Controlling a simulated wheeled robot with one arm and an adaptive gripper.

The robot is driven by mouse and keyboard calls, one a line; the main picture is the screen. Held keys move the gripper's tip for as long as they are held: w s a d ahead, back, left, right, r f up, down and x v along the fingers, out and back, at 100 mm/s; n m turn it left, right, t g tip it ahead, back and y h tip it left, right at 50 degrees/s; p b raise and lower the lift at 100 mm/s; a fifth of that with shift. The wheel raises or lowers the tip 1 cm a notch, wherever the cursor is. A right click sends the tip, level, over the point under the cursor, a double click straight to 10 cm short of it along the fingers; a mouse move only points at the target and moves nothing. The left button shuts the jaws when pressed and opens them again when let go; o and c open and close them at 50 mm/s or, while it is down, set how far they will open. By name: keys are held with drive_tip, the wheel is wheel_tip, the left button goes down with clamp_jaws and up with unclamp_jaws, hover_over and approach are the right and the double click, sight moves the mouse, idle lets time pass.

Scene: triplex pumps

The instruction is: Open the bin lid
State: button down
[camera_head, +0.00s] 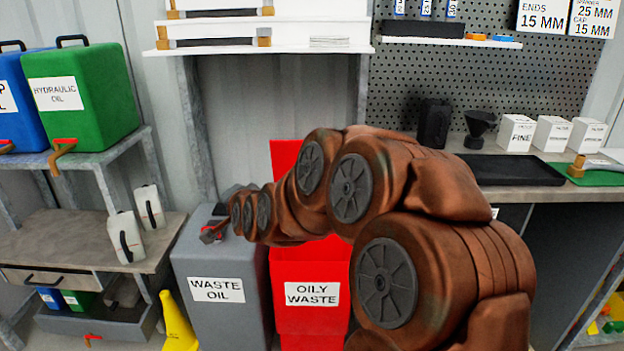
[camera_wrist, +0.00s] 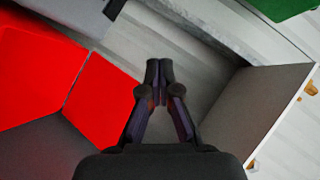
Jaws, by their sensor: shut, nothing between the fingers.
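The red bin (camera_head: 312,265) labelled OILY WASTE stands on the floor in the middle of the head view. A red panel (camera_head: 284,160) rises upright at its back and looks like its raised lid; my arm hides the hinge and most of the opening. My gripper (camera_head: 210,236) is to the left of the red bin, over the top of the grey WASTE OIL bin (camera_head: 220,262). In the wrist view my gripper (camera_wrist: 159,68) is shut and empty, with its fingertips together. Red surfaces (camera_wrist: 100,95) of the bin show to its left, apart from the fingers.
A wooden bench (camera_head: 80,238) with two white jugs stands left of the grey bin. A yellow floor sign (camera_head: 177,322) is in front. Shelving with a green HYDRAULIC OIL can (camera_head: 85,100) stands at upper left. A workbench with a black tray (camera_head: 510,170) is at right.

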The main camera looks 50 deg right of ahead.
drive_tip(key=s+d+f+m+h+b, duration=0.2)
drive_tip(key=s+d+m+h+b, duration=0.1)
drive_tip(key=d, duration=0.8)
drive_tip(key=s+d+f+m+h+b, duration=0.2)
drive_tip(key=d+m+h+b, duration=0.3)
drive_tip(key=d+m+h, duration=0.3)
drive_tip(key=s+d, duration=0.1)
drive_tip(key=d, duration=0.2)
drive_tip(key=shift+f+m, duration=0.3)
drive_tip(key=shift+m, duration=0.1)
drive_tip(key=p, duration=0.3)
drive_tip(key=shift+w+d+r, duration=0.15)
drive_tip(key=shift+w+d, duration=0.05)
drive_tip(key=shift+d, duration=0.1)
drive_tip(key=b+x, duration=0.2)
drive_tip(key=x, duration=0.9)
drive_tip(key=shift+w+d, duration=0.1)
drive_tip(key=shift+d, duration=0.1)
drive_tip(key=shift+r, duration=0.1)
